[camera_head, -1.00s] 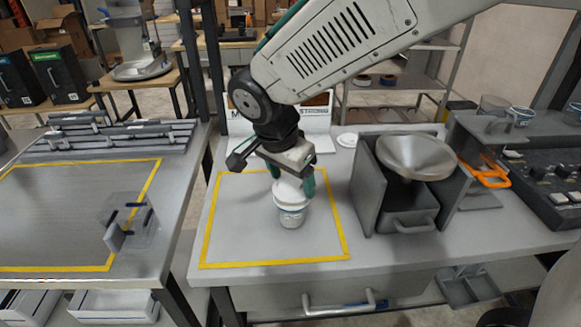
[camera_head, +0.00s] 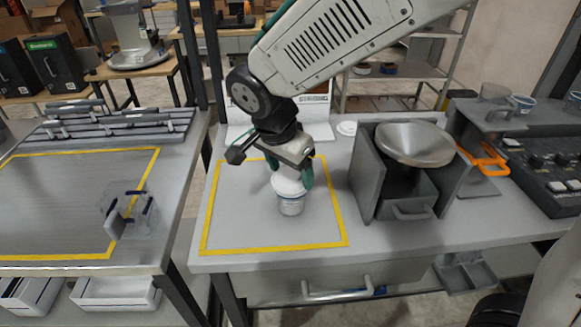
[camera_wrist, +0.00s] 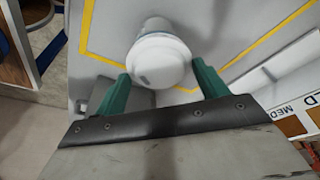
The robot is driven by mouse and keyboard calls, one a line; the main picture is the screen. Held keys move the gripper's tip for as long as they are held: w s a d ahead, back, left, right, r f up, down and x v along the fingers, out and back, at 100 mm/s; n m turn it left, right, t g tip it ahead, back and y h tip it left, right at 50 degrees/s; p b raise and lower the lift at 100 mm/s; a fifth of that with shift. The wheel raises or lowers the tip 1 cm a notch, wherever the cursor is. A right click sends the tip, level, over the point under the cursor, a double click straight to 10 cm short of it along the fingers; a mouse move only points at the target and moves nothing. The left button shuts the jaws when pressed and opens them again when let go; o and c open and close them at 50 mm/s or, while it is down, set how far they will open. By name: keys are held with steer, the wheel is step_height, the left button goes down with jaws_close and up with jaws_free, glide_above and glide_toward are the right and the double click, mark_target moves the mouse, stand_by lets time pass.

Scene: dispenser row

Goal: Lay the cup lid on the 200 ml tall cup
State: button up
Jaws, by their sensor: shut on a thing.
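The tall cup (camera_head: 291,207) is white with bluish print and stands upright inside the yellow-taped square. The cup lid (camera_head: 288,185) is white and round, at the cup's mouth. In the wrist view the lid (camera_wrist: 158,62) hides most of the cup (camera_wrist: 156,25) beyond it. My gripper (camera_head: 290,177) points down over the cup, with its green fingertips shut on the lid's sides. The lid overlaps the cup's top in both views; I cannot tell whether it rests flat on the rim.
A grey stand with a metal funnel (camera_head: 414,143) and drawer is right of the square. A white disc (camera_head: 346,128) lies behind. Small cups (camera_head: 523,104) stand on the right shelf. A clear box (camera_head: 130,212) sits on the left table. The square around the cup is clear.

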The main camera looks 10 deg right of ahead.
mark_target(290, 176)
steer(key=shift+f, duration=0.4)
stand_by(0.4)
steer(key=o, duration=1.1)
steer(key=shift+c, duration=0.2)
steer(key=shift+r, duration=3)
